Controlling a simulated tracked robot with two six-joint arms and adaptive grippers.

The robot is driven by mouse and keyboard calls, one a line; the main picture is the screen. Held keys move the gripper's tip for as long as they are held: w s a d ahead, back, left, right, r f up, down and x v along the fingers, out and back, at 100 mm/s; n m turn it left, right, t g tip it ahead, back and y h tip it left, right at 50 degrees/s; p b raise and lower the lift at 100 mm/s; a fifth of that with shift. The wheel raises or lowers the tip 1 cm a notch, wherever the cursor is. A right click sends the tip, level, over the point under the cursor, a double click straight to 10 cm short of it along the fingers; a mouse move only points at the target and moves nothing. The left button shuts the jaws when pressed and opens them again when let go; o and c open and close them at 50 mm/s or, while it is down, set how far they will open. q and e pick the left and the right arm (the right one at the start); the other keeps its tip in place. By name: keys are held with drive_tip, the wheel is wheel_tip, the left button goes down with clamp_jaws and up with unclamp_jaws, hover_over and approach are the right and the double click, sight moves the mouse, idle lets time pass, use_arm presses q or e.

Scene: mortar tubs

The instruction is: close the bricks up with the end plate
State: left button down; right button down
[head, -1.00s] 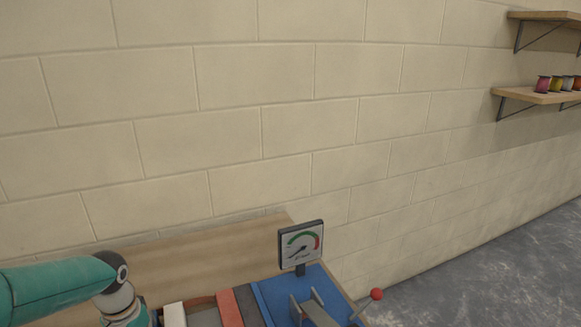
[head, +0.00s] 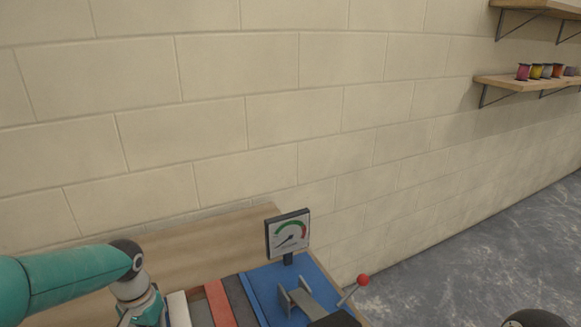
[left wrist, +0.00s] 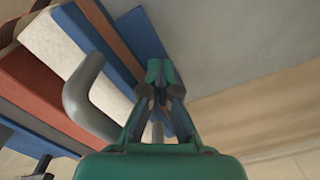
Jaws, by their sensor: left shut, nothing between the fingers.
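My left gripper comes in from the left in the head view, with its fingers below the picture's edge. In the left wrist view my left gripper (left wrist: 160,72) is shut and empty, its tips close to a blue slab (left wrist: 128,45). A row of bricks stands on edge, including a white one (head: 179,309), a red one (head: 222,302) and a grey one (head: 242,300). The left wrist view shows a pale brick (left wrist: 65,42) and a red brick (left wrist: 38,90). A grey curved bar (left wrist: 80,92) crosses in front of them. I cannot tell which piece is the end plate.
A blue press bed (head: 262,285) with a grey bracket (head: 305,300) is right of the bricks. A dial gauge (head: 288,235) stands behind it. A red-knobbed lever (head: 363,281) sticks out at its right. A block wall is behind; shelves (head: 525,83) hang at right.

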use_arm(q)
drive_tip(key=shift+w+d, duration=0.35)
drive_tip(key=shift+d, duration=0.3)
drive_tip(key=shift+w+d, duration=0.4)
drive_tip(key=shift+d, duration=0.3)
drive_tip(key=shift+w+d, duration=0.35)
drive_tip(key=shift+d, duration=0.3)
wheel_tip(320, 180, up, 10)
drive_tip(key=s+a+p, duration=0.1)
drive_tip(key=a+p, duration=0.1)
drive_tip(key=p, duration=0.5)
drive_tip(key=shift+a+p, duration=0.15)
drive_tip(key=shift+p, duration=0.25)
drive_tip(key=shift+s, duration=0.1)
